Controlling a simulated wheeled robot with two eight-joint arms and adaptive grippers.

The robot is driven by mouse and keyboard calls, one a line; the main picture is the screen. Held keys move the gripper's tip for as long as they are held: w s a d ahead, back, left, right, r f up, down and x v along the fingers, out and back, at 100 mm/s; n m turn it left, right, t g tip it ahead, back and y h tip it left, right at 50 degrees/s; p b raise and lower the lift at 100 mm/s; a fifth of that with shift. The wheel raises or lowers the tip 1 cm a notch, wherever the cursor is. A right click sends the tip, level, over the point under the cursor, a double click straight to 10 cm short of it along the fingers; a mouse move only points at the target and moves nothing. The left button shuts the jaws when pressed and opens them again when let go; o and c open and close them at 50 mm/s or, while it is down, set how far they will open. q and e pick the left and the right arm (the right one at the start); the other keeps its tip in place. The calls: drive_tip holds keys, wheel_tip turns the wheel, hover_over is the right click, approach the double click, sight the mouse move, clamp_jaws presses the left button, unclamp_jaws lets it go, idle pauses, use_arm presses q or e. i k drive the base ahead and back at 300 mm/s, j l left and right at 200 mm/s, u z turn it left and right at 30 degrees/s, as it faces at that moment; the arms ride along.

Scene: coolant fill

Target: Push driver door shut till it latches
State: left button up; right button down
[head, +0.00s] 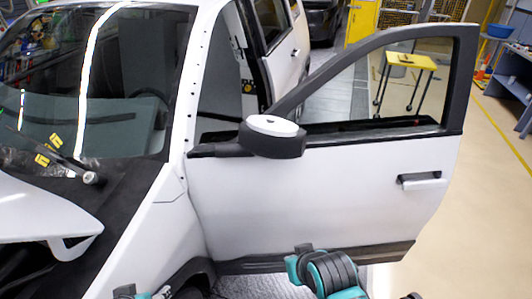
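The driver door (330,195) is white with a dark window frame and stands wide open, swung out to the right from the car body (130,225). Its front edge is at the hinge side near the windscreen pillar. Its free rear edge is at the right, with a dark door handle (420,180) near it. A side mirror (272,136) sits at the window's front corner. The door opening shows behind the door, partly hidden by it. Teal and black parts of my arms show at the bottom edge, below the door; no gripper fingers are visible.
A yellow-topped stand (411,62) shows through the door window. Grey shelving (510,75) with a blue bowl (499,31) stands at the far right. The floor (480,210) right of the door is clear. The raised hood (45,215) is at the left.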

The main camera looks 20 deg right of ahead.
sight(345, 194)
drive_tip(key=l+z, duration=0.3)
drive_tip(key=i+l+z, duration=0.15)
drive_tip(key=l+z, duration=0.15)
drive_tip(key=i+l+z, duration=0.15)
drive_tip(key=l+z, duration=0.15)
drive_tip(key=i+l+z, duration=0.15)
drive_tip(key=l+z, duration=0.15)
drive_tip(key=l, duration=0.1)
